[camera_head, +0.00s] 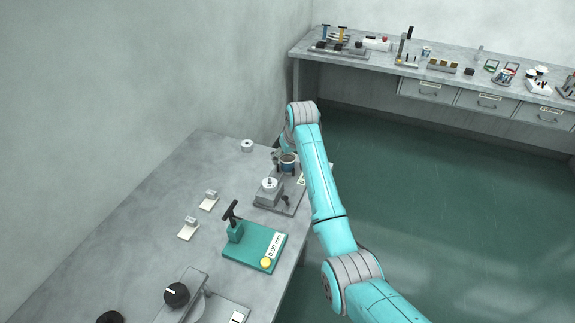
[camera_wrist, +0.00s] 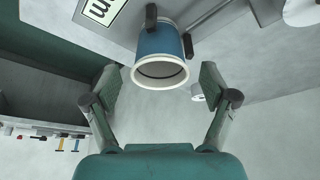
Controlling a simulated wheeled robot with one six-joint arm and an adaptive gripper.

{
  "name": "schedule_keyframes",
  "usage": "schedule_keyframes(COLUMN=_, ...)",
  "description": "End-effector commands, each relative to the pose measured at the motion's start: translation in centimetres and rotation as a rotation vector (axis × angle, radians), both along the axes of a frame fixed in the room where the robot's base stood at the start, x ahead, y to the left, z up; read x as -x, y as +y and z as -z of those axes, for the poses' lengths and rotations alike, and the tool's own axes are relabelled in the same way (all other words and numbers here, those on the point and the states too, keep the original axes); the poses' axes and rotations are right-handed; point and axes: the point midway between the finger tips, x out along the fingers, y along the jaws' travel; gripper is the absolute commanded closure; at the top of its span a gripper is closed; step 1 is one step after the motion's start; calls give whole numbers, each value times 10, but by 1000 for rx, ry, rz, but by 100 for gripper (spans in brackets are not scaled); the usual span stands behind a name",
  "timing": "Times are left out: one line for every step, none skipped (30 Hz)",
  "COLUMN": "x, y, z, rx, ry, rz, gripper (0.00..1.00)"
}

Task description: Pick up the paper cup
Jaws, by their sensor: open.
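The paper cup is blue with a white rolled rim. In the wrist view the cup (camera_wrist: 160,42) has its open mouth facing the camera. Dark upright pieces stand close beside it at the top and right. In the head view the cup (camera_head: 289,168) is small, at the grey forming fixture (camera_head: 268,193) near the end of my arm. My gripper (camera_wrist: 158,75) is open, one finger left and one right of the cup's mouth. I see clear gaps between both fingers and the rim. The gripper is mostly hidden by my arm in the head view.
A teal gauge block (camera_head: 254,247) with a 0.00 mm display stands on the near grey table (camera_head: 130,225). Small white fixtures (camera_head: 189,229) and a white ring (camera_head: 247,145) stand to the left. A far bench (camera_head: 470,80) holds several tools. Green floor lies to the right.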

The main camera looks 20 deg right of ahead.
Motion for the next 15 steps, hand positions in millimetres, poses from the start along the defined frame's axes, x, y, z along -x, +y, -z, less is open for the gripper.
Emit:
schedule_keyframes(x=-2, y=1, z=4, rx=0, ry=2, rz=0, gripper=16)
schedule_keyframes(x=-2, y=1, z=6, rx=0, ry=1, rz=0, gripper=16)
schedule_keyframes(x=-3, y=1, z=8, rx=0, ry=0, rz=0, gripper=16)
schedule_keyframes(x=-4, y=1, z=9, rx=0, ry=-1, rz=0, gripper=16)
schedule_keyframes(x=-4, y=1, z=9, rx=0, ry=-1, rz=0, gripper=16)
schedule_keyframes(x=-4, y=1, z=9, rx=0, ry=-1, rz=0, gripper=16)
schedule_keyframes(x=-4, y=1, z=9, rx=0, ry=-1, rz=0, gripper=16)
schedule_keyframes(x=-4, y=1, z=9, rx=0, ry=-1, rz=0, gripper=16)
schedule_keyframes(x=-4, y=1, z=9, rx=0, ry=-1, rz=0, gripper=16)
schedule_keyframes(x=-4, y=1, z=9, rx=0, ry=-1, rz=0, gripper=16)
schedule_keyframes(x=-4, y=1, z=9, rx=0, ry=-1, rz=0, gripper=18)
schedule_keyframes(x=-4, y=1, z=9, rx=0, ry=-1, rz=0, gripper=28)
schedule_keyframes(x=-4, y=1, z=9, rx=0, ry=-1, rz=0, gripper=36)
schedule_keyframes(x=-4, y=1, z=9, rx=0, ry=-1, rz=0, gripper=43)
schedule_keyframes(x=-4, y=1, z=9, rx=0, ry=-1, rz=0, gripper=53)
